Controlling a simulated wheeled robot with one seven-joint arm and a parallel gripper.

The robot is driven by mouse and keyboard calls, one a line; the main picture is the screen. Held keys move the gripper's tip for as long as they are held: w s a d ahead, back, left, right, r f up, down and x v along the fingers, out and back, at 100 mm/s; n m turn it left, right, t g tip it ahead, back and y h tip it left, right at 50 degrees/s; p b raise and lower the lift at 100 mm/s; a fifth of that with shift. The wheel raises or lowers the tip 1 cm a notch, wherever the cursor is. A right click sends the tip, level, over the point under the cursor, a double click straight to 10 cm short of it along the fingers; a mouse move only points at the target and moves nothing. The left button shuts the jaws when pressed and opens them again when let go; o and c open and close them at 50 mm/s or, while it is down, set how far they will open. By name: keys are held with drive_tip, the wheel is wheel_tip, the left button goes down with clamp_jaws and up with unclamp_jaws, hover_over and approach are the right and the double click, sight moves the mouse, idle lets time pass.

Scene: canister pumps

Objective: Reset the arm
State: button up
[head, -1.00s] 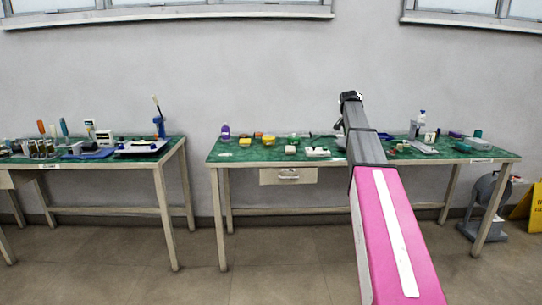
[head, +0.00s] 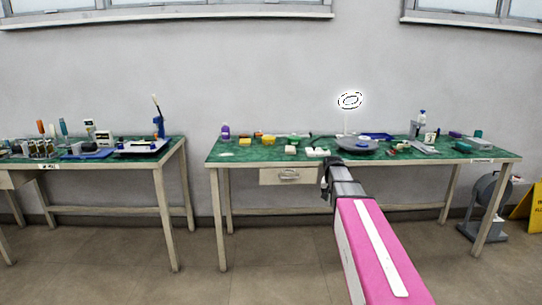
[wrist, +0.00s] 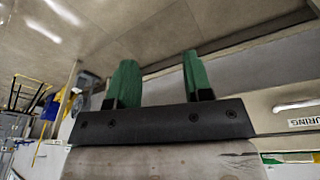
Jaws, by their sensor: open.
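My arm shows in the head view as a pink link ending in a dark grey wrist in front of the right table's front edge. In the head view my gripper's fingers are hidden or too small to tell. In the wrist view my gripper (wrist: 160,80) has two green fingers standing well apart, with nothing between them. It is open and empty.
The right table (head: 235,158) has a green top with a grey round dish (head: 356,145), a blue tray (head: 378,136), a purple bottle (head: 225,132) and several small items. A left table (head: 172,158) holds tools. A grey machine (head: 485,205) stands on the floor at right.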

drive_tip(key=s+a+f+n, duration=0.1)
drive_tip(key=s+a+f, duration=0.2)
drive_tip(key=s+f, duration=0.2)
drive_tip(key=s+a+f+n+g+y, duration=0.1)
drive_tip(key=s+f, duration=0.4)
drive_tip(key=s, duration=0.6)
drive_tip(key=s+a+f+n+g, duration=0.1)
drive_tip(key=s+a+f, duration=0.3)
drive_tip(key=s, duration=0.5)
drive_tip(key=shift+a+f+n, duration=0.3)
drive_tip(key=shift+f+n, duration=0.3)
drive_tip(key=shift+f, duration=0.25)
